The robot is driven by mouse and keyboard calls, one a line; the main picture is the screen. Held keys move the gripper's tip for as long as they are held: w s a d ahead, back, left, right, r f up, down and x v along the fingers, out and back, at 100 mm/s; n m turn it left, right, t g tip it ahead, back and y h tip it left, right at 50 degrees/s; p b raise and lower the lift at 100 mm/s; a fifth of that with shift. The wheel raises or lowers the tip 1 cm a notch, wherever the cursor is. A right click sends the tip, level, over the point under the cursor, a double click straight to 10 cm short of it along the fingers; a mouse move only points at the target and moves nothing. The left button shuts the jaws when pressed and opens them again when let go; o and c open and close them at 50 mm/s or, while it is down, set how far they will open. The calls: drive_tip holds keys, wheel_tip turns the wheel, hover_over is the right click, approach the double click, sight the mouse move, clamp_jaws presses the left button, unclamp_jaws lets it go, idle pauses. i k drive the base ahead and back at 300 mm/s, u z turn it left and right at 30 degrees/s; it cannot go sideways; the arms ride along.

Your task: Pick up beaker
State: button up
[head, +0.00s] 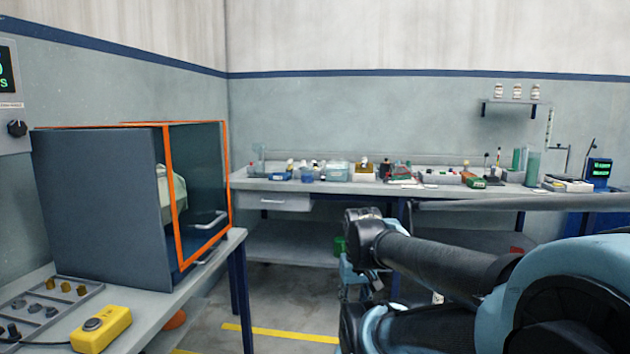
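A clear, glass-like vessel (259,159) stands at the left end of the long back bench; it may be a beaker, but it is too small to be sure. A taller greenish clear container (533,168) stands toward the right of the same bench, and I cannot tell whether it is a beaker. My arm reaches in from the lower right, well short of the bench. No gripper fingers can be made out; the end of my arm is hidden or out of the frame.
The back bench (275,202) carries many small bottles, boxes and racks. At left, a grey cabinet with an orange-framed front (95,200) stands on a side table, with a yellow button box (101,329) in front. Open floor with yellow tape (290,334) lies between.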

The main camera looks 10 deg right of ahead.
sight(307, 171)
drive_tip(key=i, duration=0.95)
drive_tip(key=u, duration=0.1)
